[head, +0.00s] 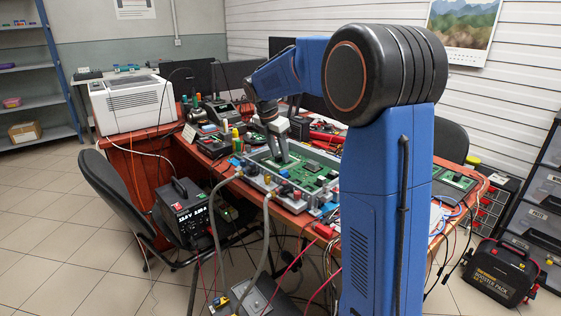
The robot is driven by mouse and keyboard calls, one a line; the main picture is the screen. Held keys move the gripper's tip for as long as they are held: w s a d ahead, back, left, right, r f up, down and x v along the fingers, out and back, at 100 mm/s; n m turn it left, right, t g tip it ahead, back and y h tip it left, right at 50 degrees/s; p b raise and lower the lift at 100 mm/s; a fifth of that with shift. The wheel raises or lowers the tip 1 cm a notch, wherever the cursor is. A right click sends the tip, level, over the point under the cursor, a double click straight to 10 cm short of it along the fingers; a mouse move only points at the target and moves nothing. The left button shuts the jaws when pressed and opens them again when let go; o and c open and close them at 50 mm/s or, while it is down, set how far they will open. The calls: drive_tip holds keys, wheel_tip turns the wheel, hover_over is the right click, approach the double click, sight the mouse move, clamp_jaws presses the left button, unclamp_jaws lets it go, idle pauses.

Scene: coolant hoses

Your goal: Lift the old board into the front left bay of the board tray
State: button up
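A green circuit board (312,177) lies in a grey metal housing (262,184) with hose fittings on its front edge, on the red bench. I cannot tell for sure whether this is the old board. My gripper (280,158) points down over the left part of the housing, low above or at the green board. Its fingers are small in the view, and I cannot tell how far apart they are or whether anything is between them. I cannot make out the board tray's bays.
Two grey hoses (222,235) hang from the housing's front. A black power supply (184,212) and a black chair (112,190) stand left of the bench. Tools and small devices crowd the bench behind the housing. A booster pack (499,275) sits on the floor at right.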

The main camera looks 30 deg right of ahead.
sight(279, 156)
clamp_jaws()
drive_tip(key=shift+r, duration=0.1)
wheel_tip(279, 156, up, 10)
idle(0.5)
